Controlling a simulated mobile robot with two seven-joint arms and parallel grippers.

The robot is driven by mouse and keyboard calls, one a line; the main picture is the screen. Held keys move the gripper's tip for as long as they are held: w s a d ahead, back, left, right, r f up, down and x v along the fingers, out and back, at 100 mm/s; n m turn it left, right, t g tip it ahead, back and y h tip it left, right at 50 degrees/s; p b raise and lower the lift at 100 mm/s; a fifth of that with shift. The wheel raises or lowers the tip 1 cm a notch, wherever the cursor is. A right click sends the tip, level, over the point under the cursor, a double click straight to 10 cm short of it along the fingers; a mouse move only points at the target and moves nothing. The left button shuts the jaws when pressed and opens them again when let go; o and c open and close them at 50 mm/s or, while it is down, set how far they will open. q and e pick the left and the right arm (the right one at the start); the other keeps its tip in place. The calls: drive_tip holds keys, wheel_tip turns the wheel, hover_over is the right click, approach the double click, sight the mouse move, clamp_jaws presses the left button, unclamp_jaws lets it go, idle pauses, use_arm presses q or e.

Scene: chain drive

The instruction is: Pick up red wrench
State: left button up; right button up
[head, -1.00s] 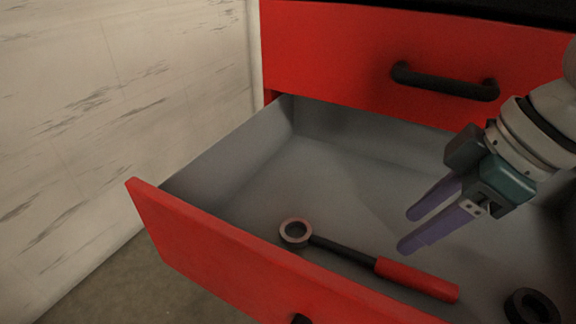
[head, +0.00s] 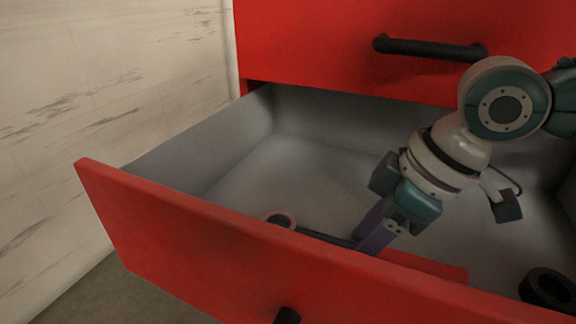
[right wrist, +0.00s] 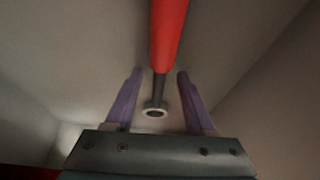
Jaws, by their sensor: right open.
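The red wrench (head: 432,266) lies on the floor of the open drawer, close behind the drawer front, which hides part of it. It has a red handle, a dark shaft and a ring end (head: 281,219). My right gripper (head: 372,236) reaches down into the drawer at the wrench's dark shaft, with its purple fingers pointing down. In the right wrist view the red handle (right wrist: 167,38) and the shaft run between the two spread fingers (right wrist: 156,92). The fingers are open and apart from the wrench. My left gripper is not in view.
The red drawer front (head: 200,235) stands between the camera and the wrench. A black ring (head: 549,289) lies at the right of the drawer. A closed red drawer (head: 330,45) with a black handle is above. The left part of the drawer floor is clear.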

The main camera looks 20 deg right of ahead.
clamp_jaws()
idle(0.3)
drive_tip(key=shift+r, duration=0.1)
idle(1.0)
